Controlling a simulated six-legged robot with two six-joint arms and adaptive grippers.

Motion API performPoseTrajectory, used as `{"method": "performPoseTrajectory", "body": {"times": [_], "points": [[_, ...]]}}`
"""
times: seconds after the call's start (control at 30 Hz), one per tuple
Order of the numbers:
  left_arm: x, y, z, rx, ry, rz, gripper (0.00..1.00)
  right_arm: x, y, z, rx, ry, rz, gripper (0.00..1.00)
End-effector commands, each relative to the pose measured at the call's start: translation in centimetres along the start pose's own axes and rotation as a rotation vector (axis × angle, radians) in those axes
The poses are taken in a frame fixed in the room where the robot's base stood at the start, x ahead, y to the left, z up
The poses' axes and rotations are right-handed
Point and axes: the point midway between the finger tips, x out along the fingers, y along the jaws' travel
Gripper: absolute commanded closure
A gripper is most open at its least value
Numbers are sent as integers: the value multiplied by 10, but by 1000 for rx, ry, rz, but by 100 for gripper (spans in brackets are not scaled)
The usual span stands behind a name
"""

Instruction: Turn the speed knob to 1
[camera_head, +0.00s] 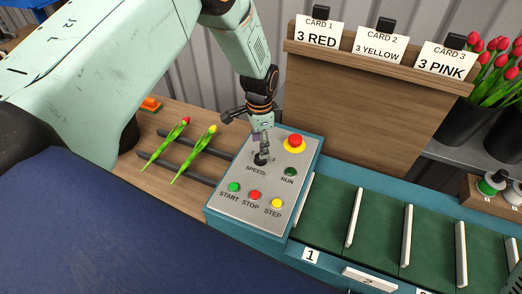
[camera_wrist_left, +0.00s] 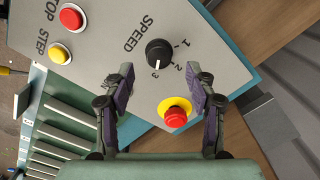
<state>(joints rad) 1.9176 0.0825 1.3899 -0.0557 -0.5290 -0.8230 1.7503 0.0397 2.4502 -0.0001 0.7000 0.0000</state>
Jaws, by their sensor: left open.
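The black speed knob (camera_wrist_left: 159,53) stands on the grey control panel (camera_wrist_left: 100,40), with the numbers 1, 2 and 3 printed around it. I cannot clearly tell which number it points to. In the head view the knob (camera_head: 261,159) is partly hidden by my left gripper (camera_head: 262,143), which points down at it from above. In the wrist view my left gripper (camera_wrist_left: 159,75) is open, its two fingers apart, with the knob showing in line with the gap between their tips. The fingers do not appear to grip it. My right gripper is not in view.
A red stop button (camera_head: 295,141) on a yellow ring sits close beside the knob. The RUN light (camera_head: 289,171) and the START (camera_head: 234,187), STOP (camera_head: 254,195) and STEP (camera_head: 277,203) buttons are nearby. Two tulips (camera_head: 195,154) lie left; a green slatted belt (camera_head: 380,235) runs right.

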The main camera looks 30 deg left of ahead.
Motion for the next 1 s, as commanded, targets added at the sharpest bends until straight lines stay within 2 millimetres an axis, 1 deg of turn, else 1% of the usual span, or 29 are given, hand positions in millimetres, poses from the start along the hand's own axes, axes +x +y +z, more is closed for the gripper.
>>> {"method": "performPoseTrajectory", "body": {"times": [0.03,0.1,0.3,0.43,0.7,1.0], "points": [[9,1,0,0,-1,1,44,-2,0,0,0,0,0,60],[19,1,0,0,-1,1,44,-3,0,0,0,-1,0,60],[41,0,0,0,1,-1,44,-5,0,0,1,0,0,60],[47,0,-1,0,1,-1,44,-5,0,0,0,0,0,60],[48,-2,-3,0,1,-1,44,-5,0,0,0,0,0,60],[48,-2,-3,0,1,-1,69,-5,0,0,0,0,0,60]]}}
